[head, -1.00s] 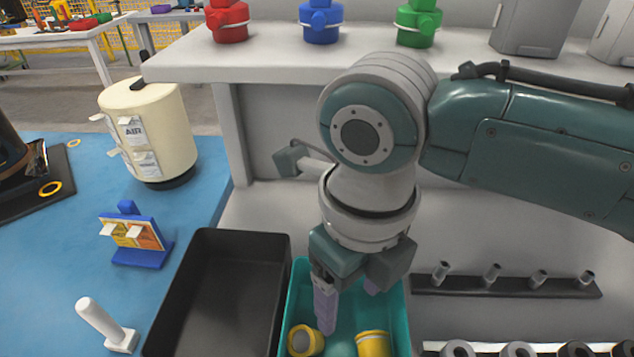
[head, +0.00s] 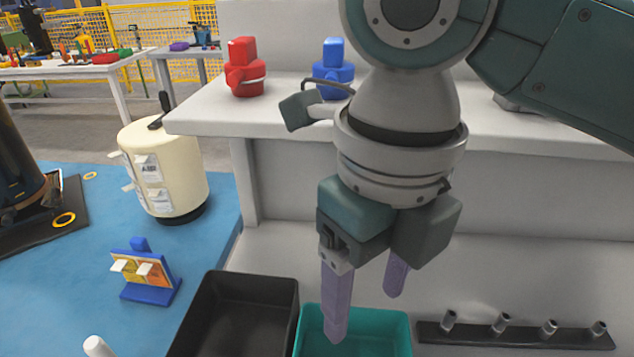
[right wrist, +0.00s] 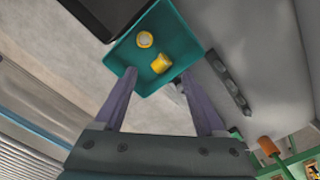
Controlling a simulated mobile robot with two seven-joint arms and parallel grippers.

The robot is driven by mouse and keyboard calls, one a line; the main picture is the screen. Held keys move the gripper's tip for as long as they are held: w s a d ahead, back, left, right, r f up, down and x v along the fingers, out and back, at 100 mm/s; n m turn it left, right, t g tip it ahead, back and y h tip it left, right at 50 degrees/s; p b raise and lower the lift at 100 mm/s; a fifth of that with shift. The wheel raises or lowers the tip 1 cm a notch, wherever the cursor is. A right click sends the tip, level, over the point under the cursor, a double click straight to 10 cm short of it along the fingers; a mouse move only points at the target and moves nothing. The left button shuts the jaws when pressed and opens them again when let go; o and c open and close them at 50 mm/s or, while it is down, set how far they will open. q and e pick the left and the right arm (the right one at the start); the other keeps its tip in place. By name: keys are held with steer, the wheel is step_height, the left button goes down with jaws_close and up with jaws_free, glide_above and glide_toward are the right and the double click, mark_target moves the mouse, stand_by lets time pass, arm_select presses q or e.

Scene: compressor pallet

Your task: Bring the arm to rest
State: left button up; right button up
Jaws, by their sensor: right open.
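My right gripper (head: 366,312) is open and empty, pointing down above the teal bin (head: 398,322) in the head view. In the right wrist view its two purple fingers (right wrist: 163,108) are spread apart with nothing between them. The teal bin (right wrist: 180,22) lies beyond the fingertips there. In the head view the bin's inside is mostly cut off or hidden. My left gripper is in neither view.
A black bin (head: 203,310) stands left of the teal bin. A grey shelf (head: 225,112) carries red (head: 244,70) and blue (head: 333,68) fittings behind my arm. A cream air tank (head: 165,170) and a blue stand (head: 150,290) sit left. A peg rail (head: 515,336) lies right.

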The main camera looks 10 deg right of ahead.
steer(key=s+a+r+m+t+y+p, duration=0.2)
steer(key=s+a+m+y+p, duration=0.3)
steer(key=m, duration=1.1)
steer(key=s+d+r+m+t+h+p, duration=0.15)
steer(key=s+d+m, duration=0.25)
steer(key=d+m, duration=0.6)
steer(key=s+d+r+m+h+p, duration=0.3)
steer(key=s+d+m, duration=0.25)
steer(key=m, duration=0.85)
step_height(320, 180, up, 35)
steer(key=w+p, duration=0.1)
steer(key=p, duration=3.4)
steer(key=shift+a+n+p, duration=0.15)
steer(key=shift+n+p, duration=0.15)
steer(key=shift+w, duration=0.1)
